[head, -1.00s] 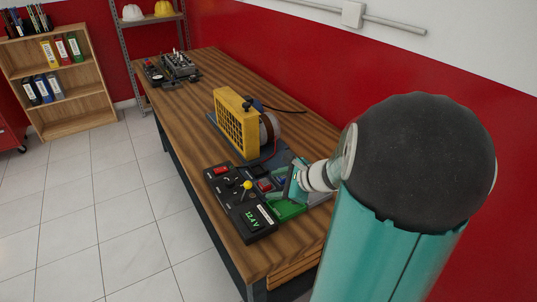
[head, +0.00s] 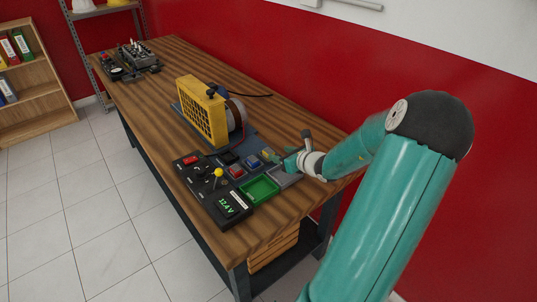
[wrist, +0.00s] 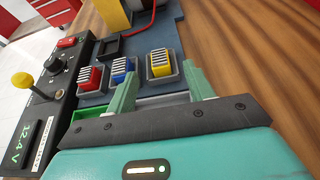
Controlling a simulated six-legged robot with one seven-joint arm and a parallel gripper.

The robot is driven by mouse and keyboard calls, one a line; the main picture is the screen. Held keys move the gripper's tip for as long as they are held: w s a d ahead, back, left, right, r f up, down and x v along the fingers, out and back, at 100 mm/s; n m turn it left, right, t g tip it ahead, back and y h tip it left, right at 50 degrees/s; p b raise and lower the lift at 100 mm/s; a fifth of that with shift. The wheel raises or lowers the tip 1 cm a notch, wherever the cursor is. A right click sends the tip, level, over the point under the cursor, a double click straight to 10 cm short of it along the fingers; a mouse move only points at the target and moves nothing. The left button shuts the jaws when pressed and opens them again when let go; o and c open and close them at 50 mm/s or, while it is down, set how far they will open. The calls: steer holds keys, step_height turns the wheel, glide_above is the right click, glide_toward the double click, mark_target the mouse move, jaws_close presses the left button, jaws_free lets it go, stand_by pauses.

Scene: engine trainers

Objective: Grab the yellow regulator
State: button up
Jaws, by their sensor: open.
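The yellow regulator (wrist: 160,63), a small finned block, sits in a dark socket at the right end of a row in the wrist view. It also shows in the head view (head: 267,154), just left of my gripper (head: 289,160). In the wrist view my gripper (wrist: 158,78) is open, with its green fingers apart and empty. The yellow regulator lies just beyond and between the fingertips; whether they touch it I cannot tell. A blue regulator (wrist: 124,68) and a red regulator (wrist: 90,77) sit in sockets to its left.
A green tray (head: 259,188) and a grey tray (head: 287,176) lie at the near end of the board. A control panel with a yellow-knobbed lever (head: 218,174) stands left. A yellow-guarded machine (head: 200,112) stands behind the sockets. Bare wooden tabletop (wrist: 245,60) lies right.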

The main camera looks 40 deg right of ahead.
mark_target(269, 150)
steer(key=shift+x, duration=2.75)
steer(key=shift+a, duration=0.1)
steer(key=shift+c, duration=0.4)
steer(key=c, duration=1)
